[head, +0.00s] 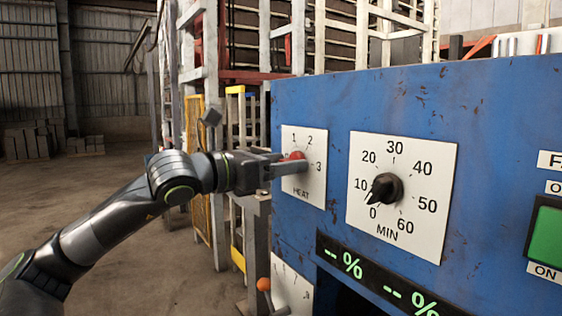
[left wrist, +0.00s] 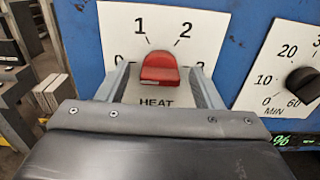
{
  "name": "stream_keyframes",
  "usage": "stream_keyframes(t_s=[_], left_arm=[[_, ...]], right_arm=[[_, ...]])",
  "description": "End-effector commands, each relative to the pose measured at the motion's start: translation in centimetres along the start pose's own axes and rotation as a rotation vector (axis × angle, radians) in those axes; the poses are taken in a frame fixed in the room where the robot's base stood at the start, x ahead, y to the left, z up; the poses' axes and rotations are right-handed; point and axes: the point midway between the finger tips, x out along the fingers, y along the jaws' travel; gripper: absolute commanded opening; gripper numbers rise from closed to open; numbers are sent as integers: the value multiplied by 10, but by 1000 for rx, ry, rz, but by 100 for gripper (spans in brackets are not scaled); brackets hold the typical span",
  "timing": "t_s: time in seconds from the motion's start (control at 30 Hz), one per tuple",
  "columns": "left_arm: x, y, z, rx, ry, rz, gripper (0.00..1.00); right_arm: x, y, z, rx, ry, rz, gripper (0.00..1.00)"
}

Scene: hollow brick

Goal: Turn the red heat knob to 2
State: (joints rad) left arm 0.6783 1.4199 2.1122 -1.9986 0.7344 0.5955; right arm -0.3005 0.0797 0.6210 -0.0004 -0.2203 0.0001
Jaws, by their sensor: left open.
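The red heat knob (head: 296,155) is on a white dial plate (head: 317,188) marked HEAT, at the left of the blue panel. In the left wrist view the red knob (left wrist: 160,69) sits below and between the 1 and the 2; which number it points to I cannot tell. My left gripper (head: 290,163) is open at the dial, with one finger on each side of the knob. In the left wrist view, gaps show between the knob and the fingers of the left gripper (left wrist: 158,75). The fingers partly cover the outer numbers. My right gripper is not in view.
A black minute knob (head: 386,187) on a white MIN dial (head: 428,158) is right of the heat dial. A green button (head: 547,234) is at the far right, and a percent display (head: 350,262) runs below. An orange-tipped lever (head: 264,284) stands out beneath my left gripper.

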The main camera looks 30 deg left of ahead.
Motion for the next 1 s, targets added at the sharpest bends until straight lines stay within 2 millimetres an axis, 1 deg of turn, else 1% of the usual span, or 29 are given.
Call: stream_keyframes(t_s=[0.07, 0.17, 0.4, 0.43, 0.73, 0.87, 1.0], left_arm=[[0, 0, 0, 0, 0, 0, 60], [0, 0, 0, 0, 0, -1, 48], [0, 0, 0, 0, 0, -1, 17], [0, 0, 0, 0, -1, -1, 15], [0, -1, -1, 41, -1, -2, 15], [0, -1, -2, 105, -1, -1, 15], [0, -1, -3, 208, -2, -2, 15]], right_arm=[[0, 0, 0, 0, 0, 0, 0], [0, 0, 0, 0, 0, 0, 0], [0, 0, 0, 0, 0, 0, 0], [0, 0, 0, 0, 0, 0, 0], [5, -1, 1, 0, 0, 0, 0], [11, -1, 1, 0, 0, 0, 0], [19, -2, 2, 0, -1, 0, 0]])
